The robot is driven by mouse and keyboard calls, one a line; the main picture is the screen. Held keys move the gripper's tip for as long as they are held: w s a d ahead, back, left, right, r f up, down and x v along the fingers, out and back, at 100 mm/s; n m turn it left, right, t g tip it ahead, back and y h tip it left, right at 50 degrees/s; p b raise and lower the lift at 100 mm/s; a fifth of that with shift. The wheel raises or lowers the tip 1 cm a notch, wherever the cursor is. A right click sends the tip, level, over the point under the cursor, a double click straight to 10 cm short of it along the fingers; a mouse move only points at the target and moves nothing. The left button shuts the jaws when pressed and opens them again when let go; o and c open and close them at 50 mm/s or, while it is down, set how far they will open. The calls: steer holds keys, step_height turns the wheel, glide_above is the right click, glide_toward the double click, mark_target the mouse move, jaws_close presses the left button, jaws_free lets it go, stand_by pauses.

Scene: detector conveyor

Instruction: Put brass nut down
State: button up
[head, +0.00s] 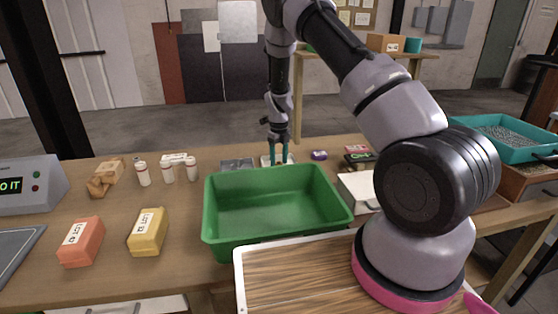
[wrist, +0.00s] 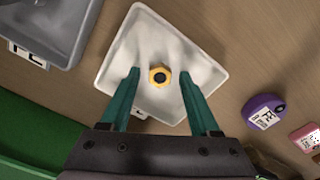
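The brass nut (wrist: 160,76) lies in a small white tray (wrist: 205,68), near its middle. My gripper (wrist: 160,73) is over the tray with its two teal fingers spread, one on each side of the nut. A clear gap shows between the nut and each finger. In the head view my gripper (head: 277,158) reaches down behind the green bin, which hides most of the white tray (head: 264,160). The nut is too small to make out surely there.
The empty green bin (head: 338,206) stands in front of the tray. A grey tray (head: 237,164) is to its left and a purple labelled piece (head: 319,155) to its right. White bottles (head: 167,173), an orange block (head: 81,242) and a yellow block (head: 147,232) stand farther left.

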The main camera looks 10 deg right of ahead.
steer(key=shift+r, duration=0.1)
step_height(320, 180, up, 12)
step_height(320, 180, up, 13)
steer(key=n+t+y, duration=0.1)
steer(key=n+y, duration=0.1)
steer(key=n, duration=0.3)
glide_above(279, 163)
steer(key=s+d, duration=0.2)
steer(key=s, duration=0.3)
steer(key=s+d+r+n+t, duration=0.2)
steer(key=s+r+n, duration=0.6)
steer(key=s+r, duration=0.3)
steer(key=s+d+r+n+t, duration=0.1)
steer(key=s+r+n+t, duration=0.1)
steer(key=s+n, duration=0.4)
steer(key=s+r+n+t, duration=0.2)
steer(key=s+r+n, duration=0.2)
steer(key=s+n, duration=0.3)
steer(key=s, duration=0.5)
steer(key=shift+s+d+r, duration=0.4)
